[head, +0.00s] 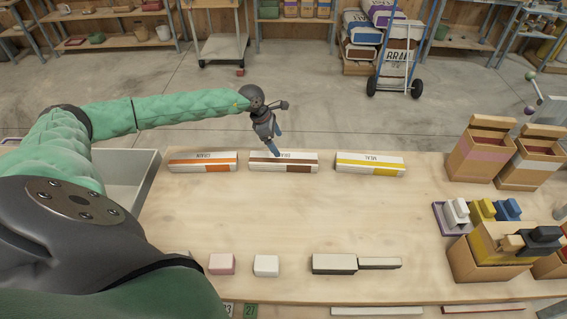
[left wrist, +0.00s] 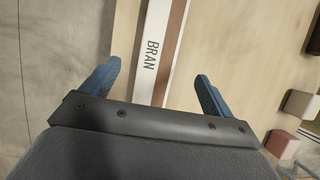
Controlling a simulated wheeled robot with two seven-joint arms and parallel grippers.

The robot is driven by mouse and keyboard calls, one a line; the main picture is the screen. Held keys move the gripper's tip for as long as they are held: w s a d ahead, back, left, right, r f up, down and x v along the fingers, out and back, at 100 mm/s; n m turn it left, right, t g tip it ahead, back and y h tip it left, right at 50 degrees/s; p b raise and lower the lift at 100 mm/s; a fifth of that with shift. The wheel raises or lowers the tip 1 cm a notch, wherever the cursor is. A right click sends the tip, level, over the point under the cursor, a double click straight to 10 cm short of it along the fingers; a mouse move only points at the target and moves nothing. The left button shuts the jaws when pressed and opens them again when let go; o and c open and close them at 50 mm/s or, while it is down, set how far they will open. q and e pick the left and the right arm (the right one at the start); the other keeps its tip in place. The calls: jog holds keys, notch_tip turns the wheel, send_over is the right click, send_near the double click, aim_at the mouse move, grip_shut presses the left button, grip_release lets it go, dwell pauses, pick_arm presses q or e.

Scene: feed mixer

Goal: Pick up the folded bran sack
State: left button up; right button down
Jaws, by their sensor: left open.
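The folded bran sack (head: 300,164) is a flat white pack with a brown stripe, lying at the far edge of the wooden table, between two similar packs. It also shows in the left wrist view (left wrist: 152,50), with the word BRAN readable on it. My left gripper (head: 277,153) is above the sack, its blue fingers pointing down and covering a little of it. In the left wrist view its two fingers (left wrist: 153,82) are spread wide, one to each side of the sack, with nothing between them gripped. My right gripper is not in view.
An orange-striped pack (head: 203,162) lies left of the bran sack and a yellow-striped one (head: 370,165) right of it. A grey tray (head: 125,181) stands at the left. Open boxes (head: 481,152) stand at the right. The table's middle (head: 290,215) is clear.

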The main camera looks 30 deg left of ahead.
aim_at(283, 158)
pick_arm(q)
jog(key=shift+a+f+b, duration=0.2)
jog(key=shift+f+b, duration=0.65)
jog(key=shift+f, duration=0.3)
jog(key=shift+d+f, duration=0.1)
jog(key=shift+f, duration=0.25)
jog(key=shift+b+x, duration=0.35)
jog(key=shift+x, duration=0.75)
jog(key=x, duration=0.4)
jog(key=shift+d+f, duration=0.1)
jog(key=shift+f, duration=0.1)
jog(key=shift+w+d+f, duration=0.1)
jog(key=shift+f, duration=0.2)
jog(key=c, duration=1.1)
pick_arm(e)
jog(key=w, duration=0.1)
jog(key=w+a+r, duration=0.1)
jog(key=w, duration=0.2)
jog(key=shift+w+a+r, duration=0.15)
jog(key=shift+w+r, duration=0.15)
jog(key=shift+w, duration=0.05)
